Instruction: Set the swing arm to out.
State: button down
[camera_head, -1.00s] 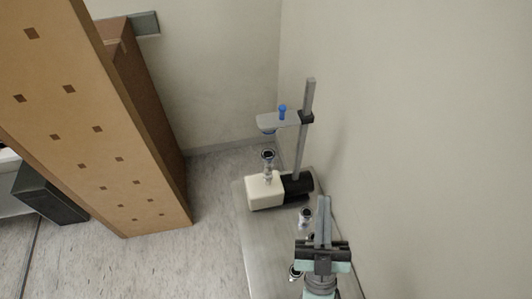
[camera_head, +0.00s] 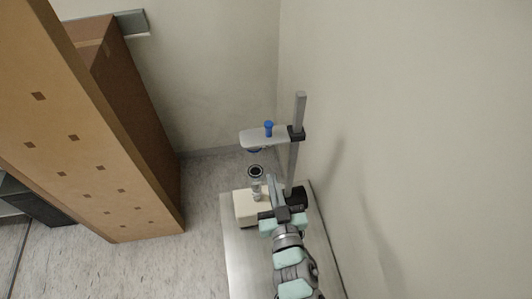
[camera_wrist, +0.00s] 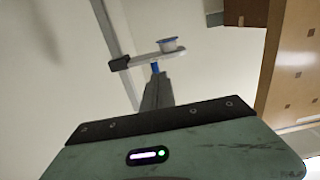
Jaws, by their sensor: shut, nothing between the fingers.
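The swing arm (camera_head: 258,139) is a pale grey flat bar clamped by a dark collar to an upright grey post (camera_head: 299,112). It points left from the post and carries a blue knob (camera_head: 268,127). A round cup partly shows under its free end. My gripper (camera_head: 271,177) is shut and empty, below the swing arm in the picture and apart from it. In the wrist view the closed fingers (camera_wrist: 157,92) point toward the blue knob (camera_wrist: 155,68), with the swing arm (camera_wrist: 146,59) and cup (camera_wrist: 169,45) beyond.
A cream block (camera_head: 243,208) with a glass piece with a dark round mouth (camera_head: 255,171) stands on the metal bench (camera_head: 240,262) beside my gripper. A wall rises close on the right. A tall brown perforated panel (camera_head: 95,150) stands at the left.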

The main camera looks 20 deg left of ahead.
aim_at(264, 145)
jog(key=shift+p+x, duration=1)
jog(key=shift+x, duration=3.9)
jog(key=shift+a+f+b, duration=0.1)
jog(key=shift+a+b, duration=0.05)
jog(key=shift+b, duration=0.15)
